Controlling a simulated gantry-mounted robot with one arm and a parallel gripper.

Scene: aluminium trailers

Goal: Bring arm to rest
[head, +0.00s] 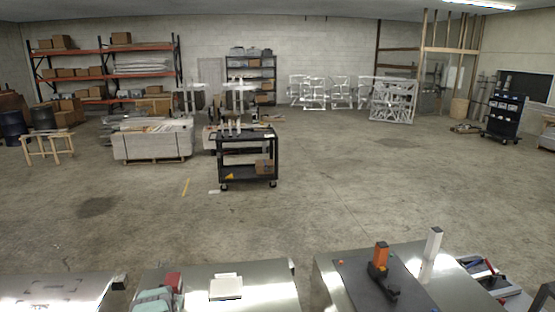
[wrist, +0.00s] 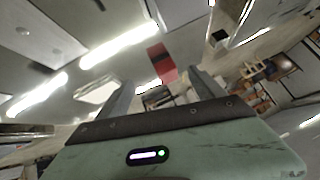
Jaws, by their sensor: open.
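My gripper (wrist: 160,80) shows in the wrist view with its pale green body across the bottom and two grey fingers spread apart. Nothing is held between them. A red block (wrist: 161,62) appears beyond the gap between the fingers; I cannot tell how far away it is. In the head view a red block (head: 173,281) is at the bottom left on a metal table, beside a pale green shape (head: 153,299) that looks like part of my arm. The rest of my arm is not clear in the head view.
Metal tables (head: 262,288) line the near edge. The right one holds an orange-topped tool (head: 380,256) and an upright white post (head: 431,252). A white block (head: 226,287) lies near the red one. A black cart (head: 247,160) stands beyond on open floor.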

